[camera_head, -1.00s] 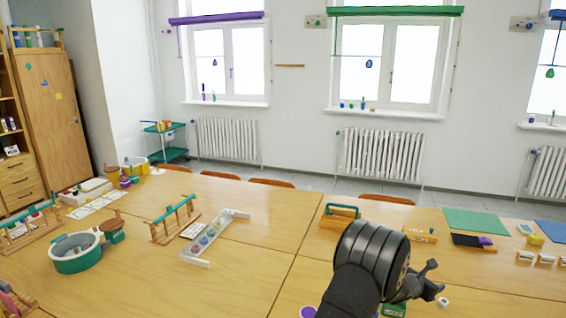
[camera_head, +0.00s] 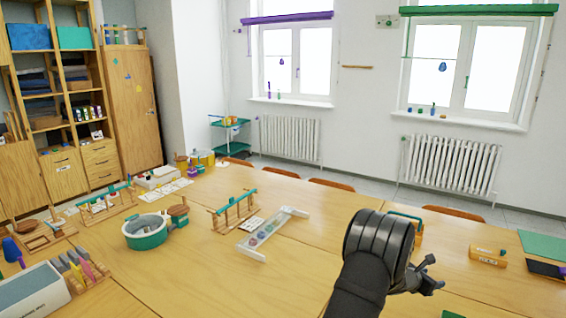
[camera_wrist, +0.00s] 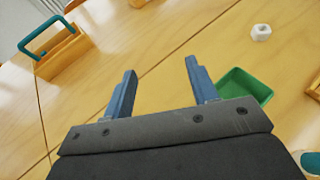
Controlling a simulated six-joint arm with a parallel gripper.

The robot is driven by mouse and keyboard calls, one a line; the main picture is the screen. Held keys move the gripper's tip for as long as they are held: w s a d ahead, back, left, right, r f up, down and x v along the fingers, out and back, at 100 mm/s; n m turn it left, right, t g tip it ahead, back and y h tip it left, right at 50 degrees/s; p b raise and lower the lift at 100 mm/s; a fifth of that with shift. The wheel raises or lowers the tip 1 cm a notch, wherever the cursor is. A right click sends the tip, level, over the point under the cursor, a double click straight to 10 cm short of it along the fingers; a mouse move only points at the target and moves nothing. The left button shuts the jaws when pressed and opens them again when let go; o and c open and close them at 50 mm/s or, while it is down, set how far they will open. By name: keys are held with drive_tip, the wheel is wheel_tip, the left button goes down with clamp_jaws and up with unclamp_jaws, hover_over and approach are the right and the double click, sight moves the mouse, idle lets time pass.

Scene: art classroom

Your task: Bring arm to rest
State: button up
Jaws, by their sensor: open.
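My gripper (camera_head: 428,276) hangs over the right part of the wooden table (camera_head: 195,285) in the head view, at the end of my dark arm. In the wrist view my gripper (camera_wrist: 158,82) shows two blue fingers wide apart. It is open, with only bare table between the fingers. A green tray (camera_wrist: 246,84) lies below and beside the right finger, partly hidden by my gripper. A small white block (camera_wrist: 261,32) lies on the table beyond it. A wooden carrier with a teal handle (camera_wrist: 62,52) stands at the upper left of the wrist view.
A wooden block (camera_head: 488,257) and a green mat (camera_head: 543,245) lie right. The front middle table is clear.

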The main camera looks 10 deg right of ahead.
drive_tip(key=w+a+t, duration=0.1)
drive_tip(key=w+a, duration=0.7)
drive_tip(key=a, duration=0.1)
drive_tip(key=shift+w+n, duration=0.15)
drive_tip(key=shift+n, duration=0.25)
